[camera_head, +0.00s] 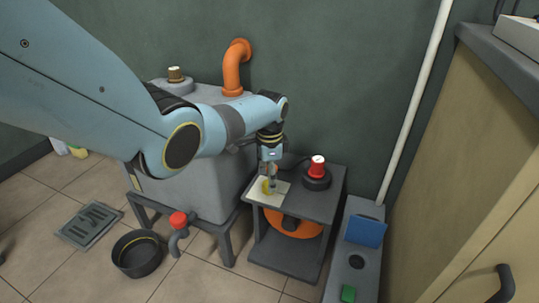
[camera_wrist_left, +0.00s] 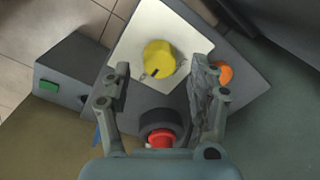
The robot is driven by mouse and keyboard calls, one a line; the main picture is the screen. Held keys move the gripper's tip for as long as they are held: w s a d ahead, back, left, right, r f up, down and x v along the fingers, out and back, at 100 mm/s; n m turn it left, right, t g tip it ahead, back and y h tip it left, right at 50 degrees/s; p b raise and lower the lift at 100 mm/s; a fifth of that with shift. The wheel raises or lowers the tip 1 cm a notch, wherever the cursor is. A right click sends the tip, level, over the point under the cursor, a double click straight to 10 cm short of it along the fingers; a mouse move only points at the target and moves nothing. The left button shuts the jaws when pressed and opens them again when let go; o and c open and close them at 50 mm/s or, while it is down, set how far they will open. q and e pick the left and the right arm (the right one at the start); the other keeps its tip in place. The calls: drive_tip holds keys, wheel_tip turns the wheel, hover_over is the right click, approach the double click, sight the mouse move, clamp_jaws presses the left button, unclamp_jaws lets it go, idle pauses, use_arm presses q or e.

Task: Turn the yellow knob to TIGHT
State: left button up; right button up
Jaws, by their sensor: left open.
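The yellow knob (camera_wrist_left: 159,59) sits on a pale square plate (camera_wrist_left: 131,54) on top of a grey stand. It has a dark pointer mark near its lower left edge; any lettering on the plate is too small to read. In the head view the yellow knob (camera_head: 268,186) is partly hidden by my left gripper (camera_head: 268,177), which points down right over it. In the left wrist view my left gripper (camera_wrist_left: 160,85) is open, with its fingers apart on either side below the knob, and nothing is held. My right gripper is not in view.
A red-topped knob (camera_head: 318,167) on a dark base stands close beside the plate on the same grey stand (camera_head: 324,205). A grey tank with an orange pipe (camera_head: 232,70) is to the left. A low box with a green button (camera_head: 348,293) is at right. A black pot (camera_head: 137,255) sits on the floor.

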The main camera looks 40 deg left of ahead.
use_arm(q)
wheel_tip(320, 180, up, 10)
drive_tip(key=shift+s+d+f, duration=0.15)
drive_tip(key=shift+f, duration=0.1)
idle(0.4)
